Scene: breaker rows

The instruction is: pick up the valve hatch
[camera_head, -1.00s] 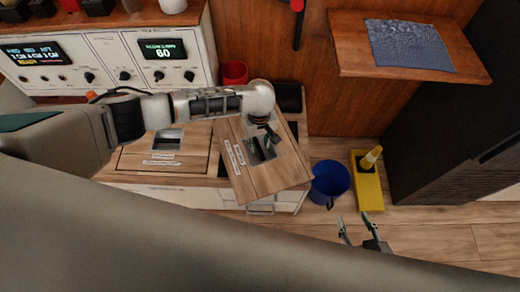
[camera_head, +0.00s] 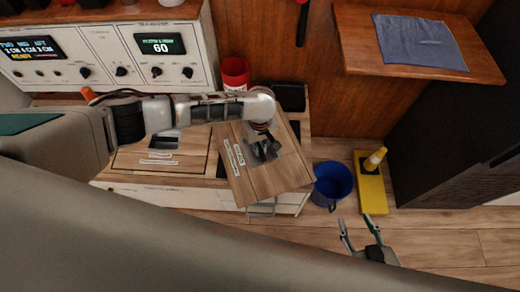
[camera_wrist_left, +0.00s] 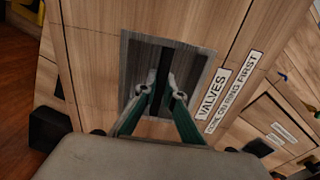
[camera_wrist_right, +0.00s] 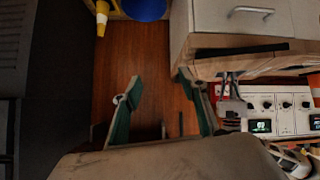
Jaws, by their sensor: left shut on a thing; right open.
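The valve hatch (camera_head: 285,182) is a wood-grain panel with white labels and a grey recessed plate. In the head view it sits turned askew over the counter, one corner reaching past the front edge. My left gripper (camera_head: 264,152) reaches down into its recess. The left wrist view shows the hatch (camera_wrist_left: 95,60) close up, with a "VALVES" label, and the left fingers (camera_wrist_left: 161,88) closed on the dark bar in the recess.
Another labelled hatch (camera_head: 160,161) lies in the counter to the left. A control console (camera_head: 120,60) and a red cup (camera_head: 235,72) stand behind. A blue bucket (camera_head: 332,186) and yellow base with a cone (camera_head: 371,192) stand on the floor. A wooden shelf (camera_head: 480,68) holds a cloth.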

